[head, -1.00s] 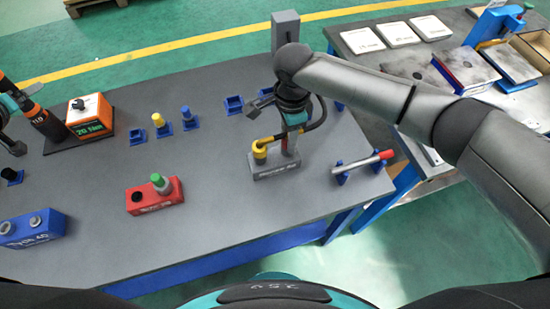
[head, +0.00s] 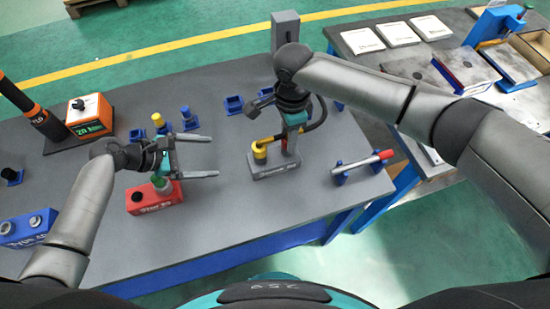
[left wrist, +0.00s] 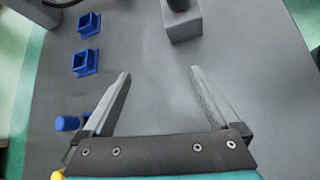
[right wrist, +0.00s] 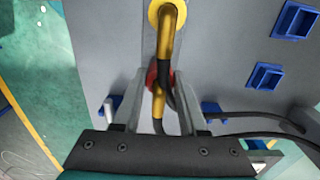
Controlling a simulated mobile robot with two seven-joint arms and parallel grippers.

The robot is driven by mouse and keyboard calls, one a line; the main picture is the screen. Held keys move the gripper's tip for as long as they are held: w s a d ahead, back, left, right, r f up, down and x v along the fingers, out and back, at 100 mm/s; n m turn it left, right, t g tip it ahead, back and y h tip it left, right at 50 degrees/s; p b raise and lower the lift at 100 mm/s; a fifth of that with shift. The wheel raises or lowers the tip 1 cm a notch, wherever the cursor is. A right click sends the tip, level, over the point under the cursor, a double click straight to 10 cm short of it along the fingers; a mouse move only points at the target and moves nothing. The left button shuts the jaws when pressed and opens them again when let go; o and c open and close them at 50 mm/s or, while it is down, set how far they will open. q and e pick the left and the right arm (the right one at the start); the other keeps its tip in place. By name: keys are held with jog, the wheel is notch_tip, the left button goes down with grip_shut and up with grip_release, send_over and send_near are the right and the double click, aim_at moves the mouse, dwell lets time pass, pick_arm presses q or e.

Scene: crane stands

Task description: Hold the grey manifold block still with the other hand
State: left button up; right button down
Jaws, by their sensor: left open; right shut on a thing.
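The grey manifold block (head: 275,170) sits on the grey table, with a yellow cap (head: 259,149) on its left end. My right gripper (head: 286,146) is over the block's right part, shut on a red part (right wrist: 152,76) that shows between its fingertips in the right wrist view. A yellow-and-black hose (right wrist: 166,45) crosses over the red part and hides some of it. My left gripper (head: 215,157) is open and empty, left of the block and apart from it, its fingers pointing right. In the left wrist view a grey block with a dark top (left wrist: 183,24) lies beyond the fingers.
A red box with a green knob (head: 155,197) stands under my left gripper. Blue holders (head: 234,105) stand behind. A red-tipped tool (head: 362,162) lies on blue supports right of the block. An orange box (head: 90,116) stands at far left. Table between left gripper and block is clear.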

aim_at(250, 166)
pick_arm(q)
jog(key=shift+n+g+h, duration=0.6)
jog(key=shift+n+h, duration=0.3)
jog(key=s+d, duration=0.1)
jog(key=d, duration=0.1)
jog(key=s+d+r, duration=0.1)
jog(key=shift+s+d, duration=0.35)
jog(key=shift+d, duration=0.05)
jog(key=shift+d+f, duration=0.1)
jog(key=shift+d, duration=0.1)
jog(key=shift+x, duration=4.25)
grip_shut()
